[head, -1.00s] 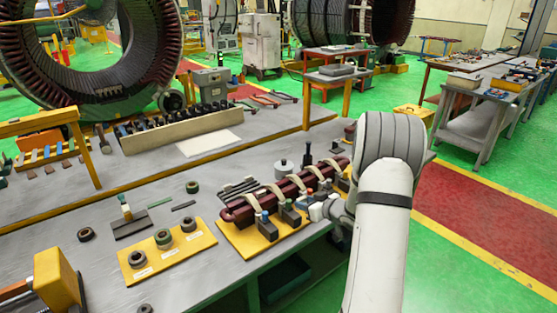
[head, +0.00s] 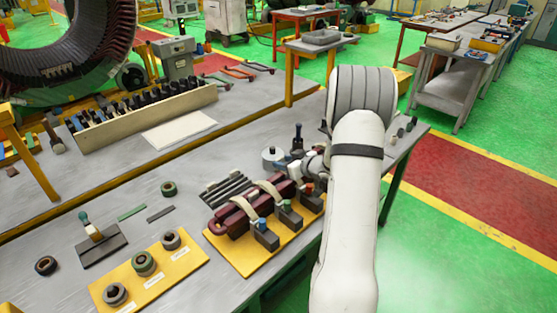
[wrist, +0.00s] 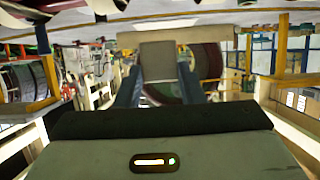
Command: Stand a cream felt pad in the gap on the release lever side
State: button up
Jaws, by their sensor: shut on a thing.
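A dark red coil (head: 236,224) lies on a yellow board (head: 232,255), with cream straps (head: 243,206) over it and small dark clamp blocks with coloured knobs (head: 265,235) along its near side. My gripper (wrist: 160,82) is shut on a flat, grey-beige rectangular pad (wrist: 158,60), held upright between two blue-grey fingers in the wrist view. Dark red round material (wrist: 207,62) shows behind the pad. In the head view the gripper is at the coil's far right end, largely hidden by my arm. The pad cannot be made out there, and neither can the gap.
A yellow board with rings (head: 190,262) and a dark stand (head: 102,246) are at left.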

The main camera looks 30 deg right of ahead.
aim_at(283, 185)
jog(key=shift+w+a+f+b, duration=0.1)
jog(key=shift+f+b, duration=0.2)
jog(key=shift+f, duration=0.1)
jog(key=shift+w+a+f+b, duration=0.1)
jog(key=shift+f+b, duration=0.15)
jog(key=shift+f, duration=0.15)
jog(key=shift+s+f+b, duration=0.15)
jog(key=shift+f+b, duration=1.75)
jog(key=shift+f, duration=0.6)
jog(key=o, duration=1.1)
jog(key=shift+s, duration=0.1)
jog(key=b+v, duration=0.1)
jog(key=v, duration=0.6)
jog(key=shift+s+d+r, duration=0.1)
jog(key=shift+s, duration=0.2)
